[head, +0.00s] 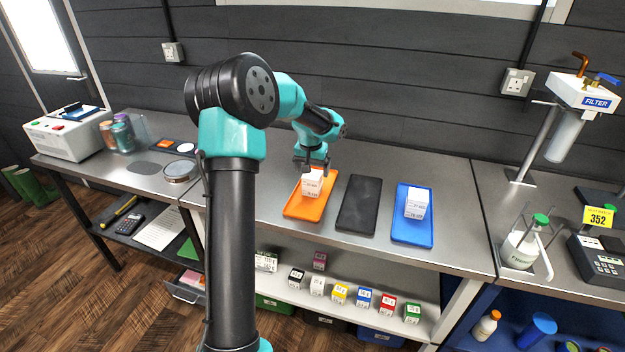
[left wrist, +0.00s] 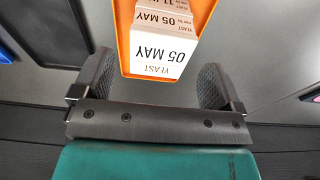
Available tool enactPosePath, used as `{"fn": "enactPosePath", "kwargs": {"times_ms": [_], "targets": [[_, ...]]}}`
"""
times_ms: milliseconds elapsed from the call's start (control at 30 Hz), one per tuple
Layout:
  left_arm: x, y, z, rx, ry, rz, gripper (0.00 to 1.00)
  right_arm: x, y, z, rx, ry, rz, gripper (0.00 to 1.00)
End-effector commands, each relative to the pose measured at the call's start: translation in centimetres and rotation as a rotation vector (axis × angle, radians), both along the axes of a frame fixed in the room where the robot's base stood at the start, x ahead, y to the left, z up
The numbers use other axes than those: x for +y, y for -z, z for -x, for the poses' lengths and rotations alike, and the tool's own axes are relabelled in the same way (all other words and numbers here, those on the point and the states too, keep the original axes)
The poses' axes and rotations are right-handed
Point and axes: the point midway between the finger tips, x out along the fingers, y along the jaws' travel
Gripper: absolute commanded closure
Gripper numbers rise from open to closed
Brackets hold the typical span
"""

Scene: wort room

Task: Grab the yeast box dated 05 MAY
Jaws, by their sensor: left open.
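A white yeast box (head: 312,184) stands on the orange tray (head: 291,208) on the steel bench. In the left wrist view the box (left wrist: 164,52) reads YEAST 05 MAY, upside down, and another printed white face or box shows just beyond it. My left gripper (head: 312,168) is open above the back of the box. In the left wrist view its two fingers (left wrist: 155,85) stand apart, one to each side of the near end of the box. Whether they touch it cannot be told. A second white box (head: 416,205) stands on the blue tray (head: 410,232). My right gripper is not seen.
An empty black tray (head: 359,203) lies between the orange and blue trays. Small coloured boxes (head: 340,293) line the shelf below. A filter unit (head: 583,100) and a flask (head: 522,245) stand at right. A glass dish (head: 180,171) is at left.

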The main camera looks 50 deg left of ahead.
Motion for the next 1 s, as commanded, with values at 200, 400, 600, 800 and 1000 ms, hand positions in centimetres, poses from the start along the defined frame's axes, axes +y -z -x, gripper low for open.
{"fn": "enactPosePath", "kwargs": {"times_ms": [200, 400, 600, 800, 1000], "targets": [[0.0, 2.8, -0.2, 0.002, 0.0, 0.001, 0.08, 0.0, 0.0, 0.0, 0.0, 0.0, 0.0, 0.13], [0.0, 3.2, -0.3, -0.001, 0.0, 0.0, 0.08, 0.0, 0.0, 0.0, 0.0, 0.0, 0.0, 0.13], [0.0, 3.2, -0.3, -0.001, 0.0, 0.0, 0.08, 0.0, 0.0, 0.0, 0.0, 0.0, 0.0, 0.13], [0.0, 3.2, -0.3, -0.001, 0.0, 0.0, 0.13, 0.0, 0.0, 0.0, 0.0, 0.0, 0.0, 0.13], [0.0, 3.2, -0.3, -0.001, 0.0, 0.0, 0.32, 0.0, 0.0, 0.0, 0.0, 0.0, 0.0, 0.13]]}}
